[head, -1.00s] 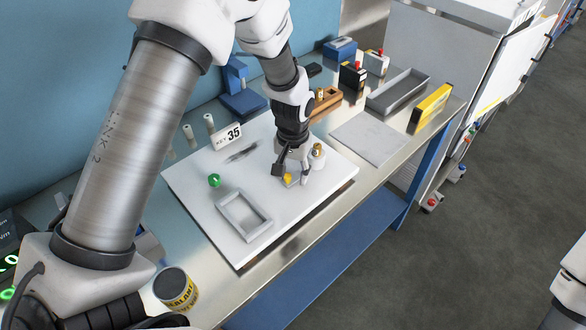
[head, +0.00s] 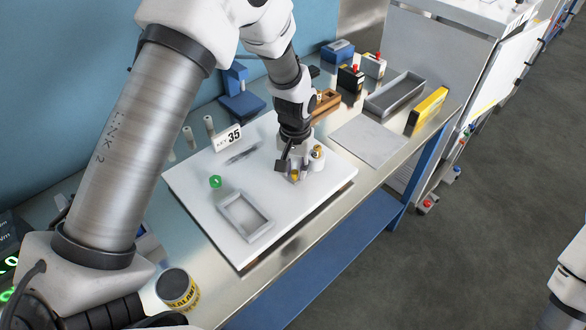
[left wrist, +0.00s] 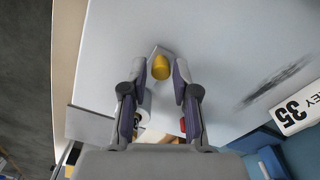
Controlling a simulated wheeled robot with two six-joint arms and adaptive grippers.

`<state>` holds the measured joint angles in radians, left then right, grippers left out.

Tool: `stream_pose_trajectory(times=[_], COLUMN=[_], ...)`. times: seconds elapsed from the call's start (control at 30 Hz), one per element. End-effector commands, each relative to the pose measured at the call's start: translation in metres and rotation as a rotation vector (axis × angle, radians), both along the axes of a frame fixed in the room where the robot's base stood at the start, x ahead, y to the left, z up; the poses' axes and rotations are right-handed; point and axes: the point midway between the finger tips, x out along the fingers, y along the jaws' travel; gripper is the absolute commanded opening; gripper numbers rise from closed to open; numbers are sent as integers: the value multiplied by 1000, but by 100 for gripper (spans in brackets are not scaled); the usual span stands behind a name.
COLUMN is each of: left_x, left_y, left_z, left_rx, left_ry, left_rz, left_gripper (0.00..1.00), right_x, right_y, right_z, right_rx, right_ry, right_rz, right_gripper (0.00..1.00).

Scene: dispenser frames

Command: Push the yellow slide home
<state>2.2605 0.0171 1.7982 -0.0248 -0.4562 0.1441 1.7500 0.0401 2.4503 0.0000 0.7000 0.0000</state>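The yellow slide (head: 295,175) is a small yellow piece on the white board (head: 200,187). In the left wrist view it is a short yellow cylinder (left wrist: 161,67) with a pale angular edge just beyond it. My left gripper (head: 294,172) reaches down over it from above. In the left wrist view its two fingers (left wrist: 161,72) stand apart, one on each side of the yellow piece, with gaps visible. The slide's base is partly hidden. My right gripper is out of view.
A sealant can (head: 177,288) stands at the near left.

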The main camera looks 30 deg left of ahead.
Motion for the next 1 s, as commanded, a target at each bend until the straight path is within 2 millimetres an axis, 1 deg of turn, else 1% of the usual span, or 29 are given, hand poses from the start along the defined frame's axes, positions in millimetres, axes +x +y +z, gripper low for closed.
stream_pose_trajectory(times=[0.27,0.37,0.47,0.57,0.7,0.8,0.9,1.0], left_x=[-1,-1,0,1,2,2,3,2], left_y=[0,0,0,0,0,0,0,0], left_z=[0,4,18,41,78,99,112,118], left_rx=[-1,0,0,0,0,0,0,0], left_ry=[4,3,2,0,1,3,5,7], left_rz=[0,0,0,0,0,0,0,0], left_gripper=[46,46,46,46,46,46,46,46], right_x=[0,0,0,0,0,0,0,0], right_y=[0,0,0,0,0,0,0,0], right_z=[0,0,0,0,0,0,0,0], right_rx=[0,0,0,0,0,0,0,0], right_ry=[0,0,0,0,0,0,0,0], right_rz=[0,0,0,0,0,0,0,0], right_gripper=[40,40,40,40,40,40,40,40])
